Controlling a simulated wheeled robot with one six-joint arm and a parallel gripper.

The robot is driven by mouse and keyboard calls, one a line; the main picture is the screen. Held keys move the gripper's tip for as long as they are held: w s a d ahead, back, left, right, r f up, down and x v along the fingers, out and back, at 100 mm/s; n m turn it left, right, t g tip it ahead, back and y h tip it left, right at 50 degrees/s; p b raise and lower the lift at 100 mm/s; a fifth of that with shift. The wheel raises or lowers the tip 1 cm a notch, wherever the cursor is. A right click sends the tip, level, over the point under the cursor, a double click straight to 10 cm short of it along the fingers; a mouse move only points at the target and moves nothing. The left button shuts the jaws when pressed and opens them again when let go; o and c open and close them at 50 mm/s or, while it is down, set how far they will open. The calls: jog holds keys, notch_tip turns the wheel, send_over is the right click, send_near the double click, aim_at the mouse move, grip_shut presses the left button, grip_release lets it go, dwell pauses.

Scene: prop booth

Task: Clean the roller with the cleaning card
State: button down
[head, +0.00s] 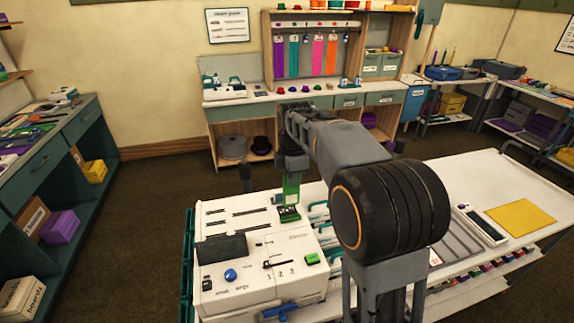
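My gripper (292,166) points down at the end of my arm, above the back right corner of a white machine (262,284). An upright green card (291,187), probably the cleaning card, shows directly below it. The card's top meets the gripper's dark underside, and I cannot tell whether the fingers are shut on it. A dark green block (289,213) with pale lettering is just under the card. The machine has dark slots on top, a dark panel (222,248), a blue knob (230,275) and a green button (312,259). I cannot make out a roller.
The machine stands on a white table (475,180) that also bears a yellow sheet (521,217) and a long tray (481,225). My arm hides part of the tabletop. A shelved bench (62,143) stands left, and a cabinet with coloured strips (318,55) stands behind. Floor between is clear.

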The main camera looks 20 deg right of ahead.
aim_at(292, 197)
jog(key=shift+w+f+b, duration=0.15)
jog(key=shift+f+b, duration=0.95)
jog(key=shift+f, duration=0.1)
jog(key=shift+w+f+b, duration=0.1)
jog(key=shift+f+b, duration=0.95)
jog(key=shift+f, duration=0.15)
jog(key=shift+f+b, duration=0.3)
jog(key=shift+f, duration=0.15)
jog(key=shift+f+b, duration=2.65)
jog(key=shift+f, duration=1.45)
jog(key=shift+f, duration=0.1)
jog(key=shift+r, duration=0.25)
jog(key=shift+r+p, duration=2.75)
jog(key=shift+r, duration=0.25)
